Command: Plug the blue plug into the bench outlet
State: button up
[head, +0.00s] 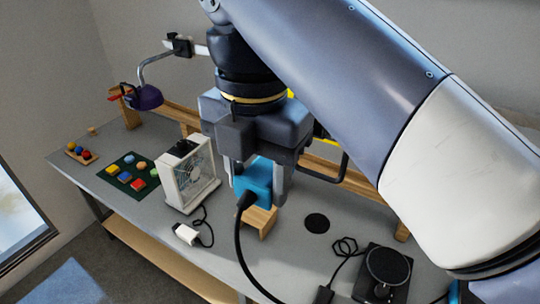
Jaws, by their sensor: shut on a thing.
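My gripper (259,197) is shut on the blue plug (254,178), in the middle of the head view. I cannot make out the bench outlet for certain; my gripper and arm hide part of the bench behind the plug.
A white fan (188,176) stands left of my gripper, with a white plug (186,234) near the front edge. A black turntable-like device (385,272) and a dark disc (316,222) are right. A green mat (110,173) with coloured blocks and a purple lamp (147,97) are left.

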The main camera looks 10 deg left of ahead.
jog(key=shift+w+d, duration=0.45)
jog(key=shift+w, duration=0.6)
jog(key=shift+w+d, duration=0.4)
jog(key=shift+w, duration=0.7)
jog(key=shift+w+d, duration=0.45)
jog(key=shift+w, duration=0.6)
jog(key=shift+w+d, duration=0.3)
jog(key=shift+w, duration=0.4)
jog(key=shift+w+d, duration=0.25)
jog(key=shift+w, duration=0.4)
jog(key=o, duration=1.1)
jog(key=shift+o, duration=0.2)
jog(key=shift+s, duration=0.1)
jog(key=shift+s+a, duration=0.25)
jog(key=shift+s, duration=0.25)
jog(key=shift+s+a, duration=0.2)
jog(key=shift+s, duration=0.3)
jog(key=shift+w, duration=0.15)
